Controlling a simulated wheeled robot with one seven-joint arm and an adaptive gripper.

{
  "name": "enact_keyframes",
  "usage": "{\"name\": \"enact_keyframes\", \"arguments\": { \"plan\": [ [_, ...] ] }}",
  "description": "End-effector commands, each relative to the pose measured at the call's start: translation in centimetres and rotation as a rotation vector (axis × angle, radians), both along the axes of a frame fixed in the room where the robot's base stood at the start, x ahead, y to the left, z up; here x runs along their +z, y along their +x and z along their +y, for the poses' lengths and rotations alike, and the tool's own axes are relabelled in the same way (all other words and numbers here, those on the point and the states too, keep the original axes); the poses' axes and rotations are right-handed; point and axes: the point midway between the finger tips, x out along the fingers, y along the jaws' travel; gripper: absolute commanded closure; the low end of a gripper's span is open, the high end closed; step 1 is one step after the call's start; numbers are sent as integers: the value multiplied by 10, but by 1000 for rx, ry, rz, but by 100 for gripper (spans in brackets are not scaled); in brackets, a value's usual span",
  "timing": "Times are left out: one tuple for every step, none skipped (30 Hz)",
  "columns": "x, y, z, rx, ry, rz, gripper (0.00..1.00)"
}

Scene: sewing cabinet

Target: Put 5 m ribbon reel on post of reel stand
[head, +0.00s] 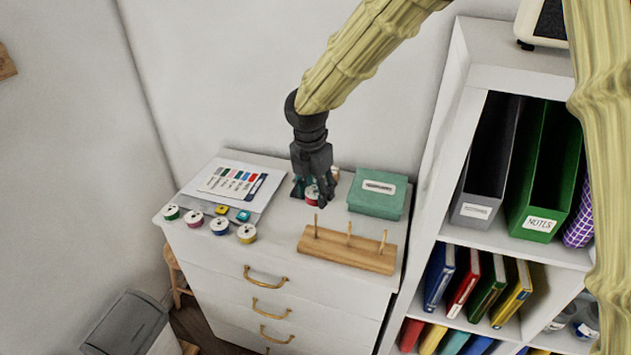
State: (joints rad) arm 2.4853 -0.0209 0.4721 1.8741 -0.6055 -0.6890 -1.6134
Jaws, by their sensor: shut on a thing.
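My gripper (322,198) is above the cabinet top, pointing down, shut on what looks like a red-and-white ribbon reel (311,195). The fingers partly cover this reel, and its length marking cannot be read. The wooden reel stand (345,251) lies just in front and to the right of the gripper. It has three upright posts, at left (316,225), middle (349,232) and right (383,240), all bare. The gripper appears behind the left post; its exact height is unclear.
Several ribbon reels (220,225) sit along the cabinet's front left edge, near small yellow and teal items and a colour card (232,182). A green box (378,194) stands behind the stand. Partly hidden small items are behind the gripper. A tall shelf (455,190) rises at right.

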Motion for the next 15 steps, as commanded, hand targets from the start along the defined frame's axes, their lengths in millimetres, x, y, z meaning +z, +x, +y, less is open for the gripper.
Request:
{"name": "enact_keyframes", "arguments": {
  "plan": [
    [0,0,0,5,0,0,72],
    [0,0,0,6,-1,0,72],
    [-1,0,0,7,-1,0,72],
    [-1,0,0,6,-1,0,72],
    [-2,0,0,6,-1,0,72],
    [-2,0,0,6,-1,0,72],
    [-3,0,0,5,0,0,72],
    [-4,0,0,5,0,0,72],
    [-5,0,0,5,0,0,72],
    [-6,0,0,5,0,0,72],
    [-7,0,0,5,0,0,72],
    [-8,0,0,5,0,0,72],
    [-9,0,0,4,0,0,72],
    [-10,0,0,4,0,0,72],
    [-11,0,0,4,0,0,72]
  ]
}}
